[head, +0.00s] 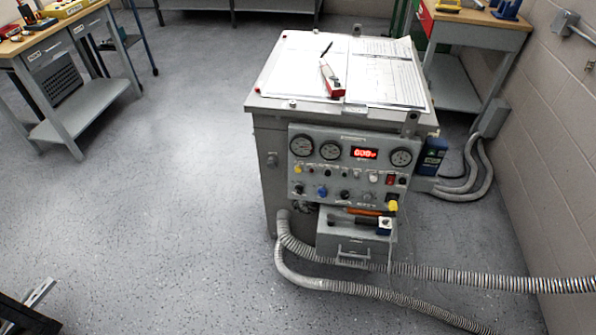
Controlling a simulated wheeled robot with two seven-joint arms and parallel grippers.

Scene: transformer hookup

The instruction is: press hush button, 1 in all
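The grey transformer cabinet (262,180) stands in the middle of the head view. Its front control panel (340,205) carries round gauges, a lit red display (364,153), and several small knobs and buttons. Among these are a white one (373,176), a red one (390,180), a blue one (322,190) and a dark one (345,195). The labels are too small to read, so I cannot tell which is the hush button. A dark part with a pale metal piece at the bottom left corner seems to be my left gripper (38,294), well away from the panel. My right gripper is not in view.
Papers (385,72) and a red-and-white tool (331,80) lie on the cabinet top. A small drawer (350,240) holding tools sits below the panel. Corrugated hoses (440,272) cross the floor in front and right. Open floor (170,210) lies to the left.

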